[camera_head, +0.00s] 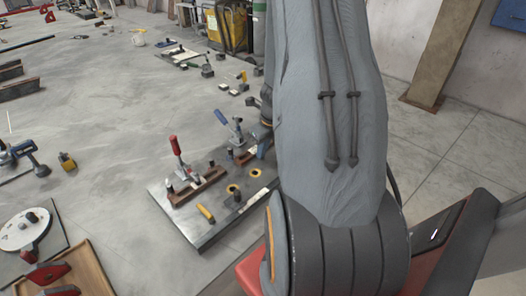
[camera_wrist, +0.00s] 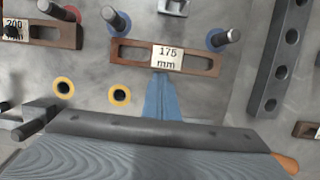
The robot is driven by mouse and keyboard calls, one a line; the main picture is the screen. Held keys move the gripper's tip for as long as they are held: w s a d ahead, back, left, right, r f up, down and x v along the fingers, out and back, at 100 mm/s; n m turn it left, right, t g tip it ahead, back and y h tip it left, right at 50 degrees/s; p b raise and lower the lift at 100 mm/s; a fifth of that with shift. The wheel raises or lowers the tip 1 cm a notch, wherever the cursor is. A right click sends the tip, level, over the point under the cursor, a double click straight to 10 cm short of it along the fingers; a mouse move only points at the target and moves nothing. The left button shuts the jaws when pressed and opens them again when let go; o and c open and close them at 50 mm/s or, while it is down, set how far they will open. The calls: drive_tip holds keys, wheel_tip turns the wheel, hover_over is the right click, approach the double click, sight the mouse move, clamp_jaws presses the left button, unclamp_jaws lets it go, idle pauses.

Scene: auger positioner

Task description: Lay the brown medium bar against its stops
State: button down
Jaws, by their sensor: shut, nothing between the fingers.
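The brown medium bar (camera_wrist: 194,62), slotted and labelled "175 mm", lies flat on the grey plate (camera_head: 185,232). Two dark pegs with blue rings stand along its far side, the left peg (camera_wrist: 116,20) near its left part and the right peg (camera_wrist: 226,38) by its right end. I cannot tell whether the bar touches both. My gripper (camera_wrist: 160,80) shows as blue fingers, shut and empty, with the tips just at the near side of the bar's label. In the head view the bar (camera_head: 243,157) is partly hidden by my gripper and arm.
A longer brown bar (camera_wrist: 60,36) labelled "200 mm" lies to the left, by red-ringed pegs. A red-handled clamp (camera_head: 177,150) and a blue-handled clamp (camera_head: 236,130) rise from the plate. Two yellow-ringed holes (camera_wrist: 119,95) are near my gripper. A dark holed bar (camera_wrist: 283,50) stands at right.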

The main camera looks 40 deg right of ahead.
drive_tip(key=shift+w, duration=0.1)
drive_tip(key=shift+w+r+p, duration=0.1)
drive_tip(key=shift+w+p, duration=0.35)
drive_tip(key=shift+p, duration=0.4)
drive_tip(key=shift+w, duration=0.25)
